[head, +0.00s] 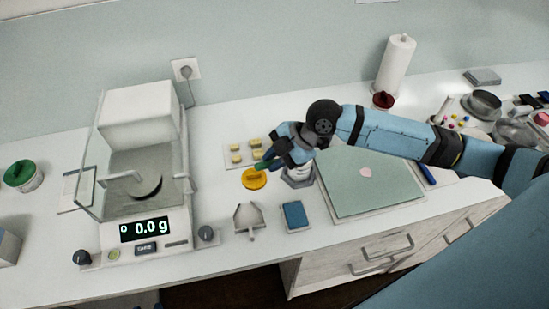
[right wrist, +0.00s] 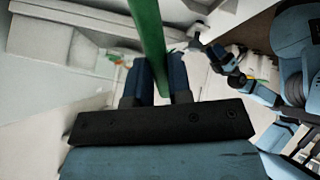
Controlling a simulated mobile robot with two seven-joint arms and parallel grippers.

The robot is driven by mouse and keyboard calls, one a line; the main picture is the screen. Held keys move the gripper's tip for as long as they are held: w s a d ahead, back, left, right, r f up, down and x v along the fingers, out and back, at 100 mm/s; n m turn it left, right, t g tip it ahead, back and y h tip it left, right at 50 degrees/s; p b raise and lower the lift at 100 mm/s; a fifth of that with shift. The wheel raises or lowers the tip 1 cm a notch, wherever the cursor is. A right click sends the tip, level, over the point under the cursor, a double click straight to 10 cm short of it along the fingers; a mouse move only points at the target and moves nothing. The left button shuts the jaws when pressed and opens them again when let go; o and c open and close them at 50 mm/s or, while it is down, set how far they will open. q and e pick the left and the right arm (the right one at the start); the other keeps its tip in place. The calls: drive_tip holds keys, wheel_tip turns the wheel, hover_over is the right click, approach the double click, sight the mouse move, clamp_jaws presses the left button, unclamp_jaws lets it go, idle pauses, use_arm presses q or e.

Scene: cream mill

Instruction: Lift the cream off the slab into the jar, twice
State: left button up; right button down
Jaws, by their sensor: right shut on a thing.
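My right gripper (head: 268,162) is shut on a green-handled tool (head: 263,165). In the right wrist view the green handle (right wrist: 150,40) runs between the two fingers (right wrist: 158,78); the tool's working end cannot be made out. A glass jar (head: 298,179) stands just under the right wrist, its top partly hidden. A yellow round lid (head: 254,179) lies to its left, below the gripper. A pale pink dab of cream (head: 366,172) lies on the green slab (head: 370,200). Part of my other arm shows in the right wrist view, its gripper unclear.
A balance (head: 145,230) reading 0.0 g stands at left. A white scoop (head: 249,220) and a blue pad (head: 295,215) lie near the front edge. A tray of small yellow pieces (head: 232,158) is behind the lid. A paper roll (head: 395,65) stands at the back. A blue-handled tool (head: 426,173) lies right of the slab.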

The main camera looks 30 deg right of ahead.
drive_tip(key=shift+f, duration=0.35)
idle(1.7)
drive_tip(key=shift+s+a+p, duration=0.1)
drive_tip(key=shift+a+p, duration=0.2)
drive_tip(key=shift+p, duration=0.05)
idle(0.5)
wheel_tip(320, 180, up, 4)
drive_tip(key=p, duration=0.4)
drive_tip(key=shift+r, duration=1)
drive_tip(key=shift+f, duration=0.1)
